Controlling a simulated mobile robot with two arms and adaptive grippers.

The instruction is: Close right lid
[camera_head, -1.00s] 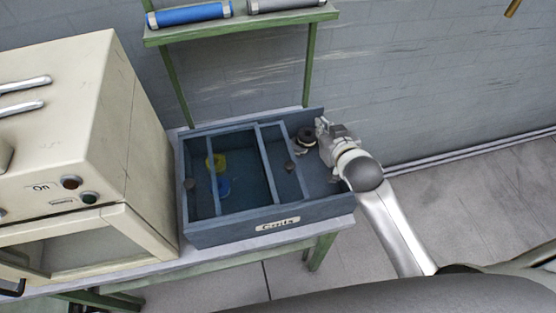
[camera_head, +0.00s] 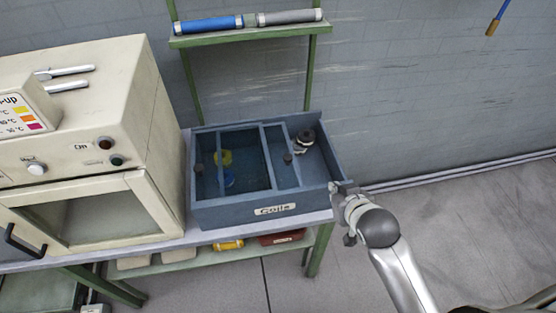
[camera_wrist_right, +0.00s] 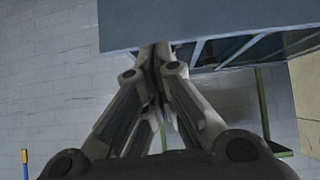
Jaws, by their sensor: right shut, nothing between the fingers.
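The blue-grey box (camera_head: 235,214) labelled "Coils" stands on the table. Its right lid (camera_head: 280,173), with a dark round knob (camera_head: 288,158), sits left of the open right-hand part, where the box floor shows. My right gripper (camera_head: 340,187) is at the box's front right corner, by the right wall, with its fingers together and empty. In the right wrist view the fingertips (camera_wrist_right: 155,48) are close to the blue box wall (camera_wrist_right: 180,22); I cannot tell if they touch. My left gripper is not in view.
A dark and white coil (camera_head: 305,138) lies in the open right part. Yellow (camera_head: 223,157) and blue (camera_head: 229,178) coils show in the left part. A cream oven (camera_head: 110,130) stands close on the left. A shelf (camera_head: 250,34) is above; free room lies to the right.

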